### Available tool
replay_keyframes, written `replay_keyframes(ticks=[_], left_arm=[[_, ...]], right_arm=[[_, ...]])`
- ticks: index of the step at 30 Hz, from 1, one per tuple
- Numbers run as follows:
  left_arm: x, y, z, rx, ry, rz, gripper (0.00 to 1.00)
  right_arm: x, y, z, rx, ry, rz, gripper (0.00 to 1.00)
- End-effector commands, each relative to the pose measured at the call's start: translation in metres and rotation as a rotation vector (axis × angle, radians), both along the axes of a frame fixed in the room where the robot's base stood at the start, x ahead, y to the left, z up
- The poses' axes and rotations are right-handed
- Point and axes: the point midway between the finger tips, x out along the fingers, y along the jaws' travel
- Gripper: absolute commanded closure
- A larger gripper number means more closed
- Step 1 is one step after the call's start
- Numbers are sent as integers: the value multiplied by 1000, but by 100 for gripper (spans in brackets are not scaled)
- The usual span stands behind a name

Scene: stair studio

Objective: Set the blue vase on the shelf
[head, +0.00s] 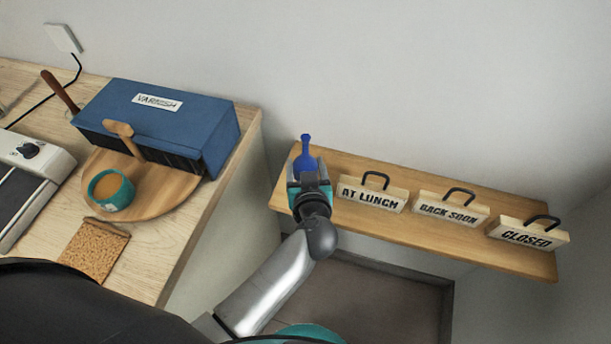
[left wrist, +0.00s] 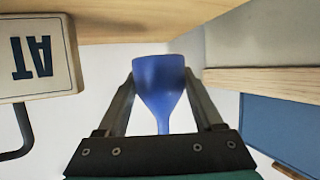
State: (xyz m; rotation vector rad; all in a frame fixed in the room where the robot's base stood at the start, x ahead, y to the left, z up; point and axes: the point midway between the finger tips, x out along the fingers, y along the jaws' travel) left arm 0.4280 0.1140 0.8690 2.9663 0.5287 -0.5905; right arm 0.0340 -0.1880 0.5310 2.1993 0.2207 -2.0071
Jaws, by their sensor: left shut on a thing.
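The blue vase (head: 306,161) is upright, with its thin neck pointing up, at the left end of the wooden shelf (head: 400,232). My left gripper (head: 309,180) is shut on the vase. In the left wrist view, which is upside down, the vase (left wrist: 160,85) sits between the two fingers (left wrist: 160,100) with its wide end toward the shelf board (left wrist: 120,28). A narrow gap shows there between vase and board edge, but I cannot tell if they touch. My right gripper is not in view.
Three signs stand along the shelf to the right: "AT LUNCH" (head: 371,196), "BACK SOON" (head: 450,209) and "CLOSED" (head: 528,236). A wooden counter (head: 140,275) on the left holds a blue box (head: 165,120), a round board (head: 165,203) and a teal cup (head: 112,198).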

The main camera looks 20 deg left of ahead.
Motion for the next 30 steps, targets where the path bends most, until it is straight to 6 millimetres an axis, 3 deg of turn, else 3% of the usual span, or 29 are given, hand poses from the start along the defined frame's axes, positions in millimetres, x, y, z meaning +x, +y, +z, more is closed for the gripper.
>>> replay_keyframes(ticks=[7,19,20,27,30], left_arm=[[0,0,-34,2,0,-2,91],[1,0,-37,1,-2,-1,91],[0,0,-37,1,-1,-1,31],[0,0,-37,0,-1,0,4],[0,0,-37,0,-1,0,2]], right_arm=[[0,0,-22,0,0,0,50],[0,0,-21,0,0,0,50],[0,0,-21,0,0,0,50],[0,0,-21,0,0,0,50],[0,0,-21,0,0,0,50]])
